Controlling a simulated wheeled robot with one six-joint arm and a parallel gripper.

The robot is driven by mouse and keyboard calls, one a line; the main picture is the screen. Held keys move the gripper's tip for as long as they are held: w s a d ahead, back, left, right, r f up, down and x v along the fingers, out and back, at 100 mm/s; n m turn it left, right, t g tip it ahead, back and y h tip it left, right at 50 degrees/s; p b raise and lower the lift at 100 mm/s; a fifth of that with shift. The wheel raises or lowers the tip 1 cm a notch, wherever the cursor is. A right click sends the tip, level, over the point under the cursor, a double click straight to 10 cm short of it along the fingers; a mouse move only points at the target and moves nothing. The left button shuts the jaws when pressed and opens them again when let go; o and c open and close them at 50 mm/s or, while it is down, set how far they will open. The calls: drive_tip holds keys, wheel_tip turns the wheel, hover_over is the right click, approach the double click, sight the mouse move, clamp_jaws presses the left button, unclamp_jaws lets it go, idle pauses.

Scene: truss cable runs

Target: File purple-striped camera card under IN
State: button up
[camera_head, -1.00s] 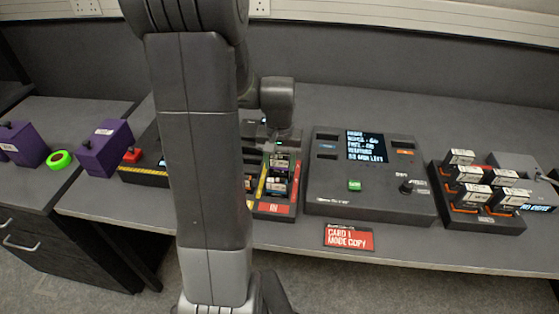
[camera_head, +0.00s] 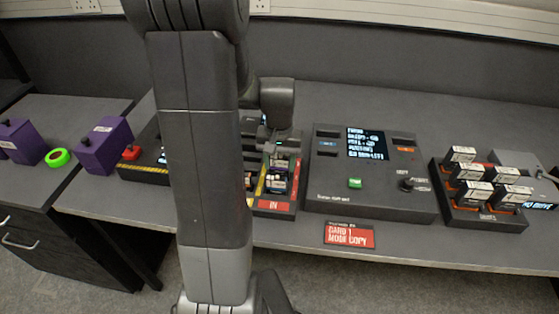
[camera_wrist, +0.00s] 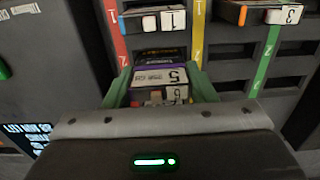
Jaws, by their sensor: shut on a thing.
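My gripper (camera_wrist: 160,90) points down into the card rack, its green fingertips on either side of a card. That purple-striped card (camera_wrist: 158,75) has a white label with a 5 and is held between the fingers in the wrist view. Another card marked 6 (camera_wrist: 168,96) shows just on the gripper side of it, partly hidden by my gripper. In the head view my gripper (camera_head: 279,150) is over the rack with the red IN plate (camera_head: 273,204) at its front. Whether the card's lower end is inside a slot is hidden.
In the wrist view a card marked 1 (camera_wrist: 155,20) and one marked 3 (camera_wrist: 268,14) sit in the rack near coloured strips. The console (camera_head: 368,185) stands right of the rack; a tray of several cards (camera_head: 484,217) is farther right.

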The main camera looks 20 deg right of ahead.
drive_tip(key=shift+f+b, duration=0.5)
drive_tip(key=shift+f, duration=0.3)
idle(0.9)
drive_tip(key=o, duration=1.4)
drive_tip(key=shift+r+p, duration=3.05)
drive_tip(key=shift+r, duration=0.75)
drive_tip(key=shift+f, duration=0.15)
